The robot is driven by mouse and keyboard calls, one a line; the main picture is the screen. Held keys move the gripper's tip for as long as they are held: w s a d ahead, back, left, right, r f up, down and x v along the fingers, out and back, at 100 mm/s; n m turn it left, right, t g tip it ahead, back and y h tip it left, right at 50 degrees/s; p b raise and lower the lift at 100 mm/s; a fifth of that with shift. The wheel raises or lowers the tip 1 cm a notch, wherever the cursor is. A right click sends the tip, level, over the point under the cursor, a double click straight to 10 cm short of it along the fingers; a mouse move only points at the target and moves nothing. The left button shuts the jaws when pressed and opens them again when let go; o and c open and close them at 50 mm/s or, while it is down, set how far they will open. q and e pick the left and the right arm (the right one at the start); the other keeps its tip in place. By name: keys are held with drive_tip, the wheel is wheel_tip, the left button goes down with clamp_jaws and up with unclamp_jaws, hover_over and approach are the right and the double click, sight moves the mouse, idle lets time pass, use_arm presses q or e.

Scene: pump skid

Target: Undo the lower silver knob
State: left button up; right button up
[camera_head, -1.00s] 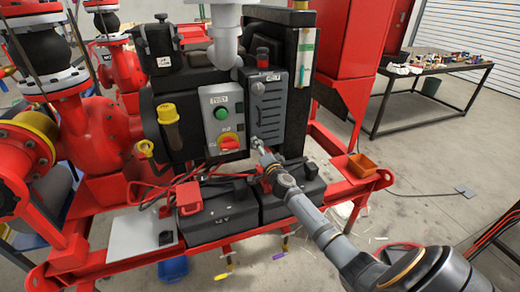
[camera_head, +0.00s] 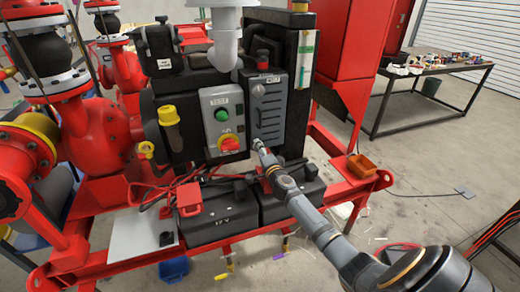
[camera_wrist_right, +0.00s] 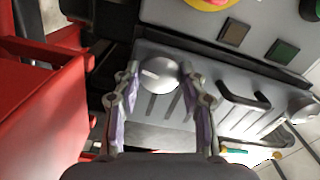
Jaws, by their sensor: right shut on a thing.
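The lower silver knob (camera_wrist_right: 158,75) is a round silver knob with a pale slot mark, at the near end of a grey slotted cover (camera_wrist_right: 190,110). My right gripper (camera_wrist_right: 158,82) has one finger on each side of the knob and is shut on it. In the head view the same gripper (camera_head: 259,147) reaches the lower left corner of the grey cover (camera_head: 268,108) and hides the knob there. A second silver knob (camera_wrist_right: 302,108) shows at the cover's other end in the right wrist view. My left gripper is not in view.
Left of the cover is a control box (camera_head: 223,118) with a green button and a red-yellow rotary switch (camera_head: 229,143). A black handle (camera_wrist_right: 243,97) sticks out of the cover. Black batteries (camera_head: 218,208) lie below on the red frame.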

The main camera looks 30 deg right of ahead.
drive_tip(key=shift+f+m+b, duration=0.1)
drive_tip(key=shift+m+b, duration=1.05)
drive_tip(key=shift+m, duration=15.45)
drive_tip(key=o, duration=1.2)
drive_tip(key=shift+c, duration=0.2)
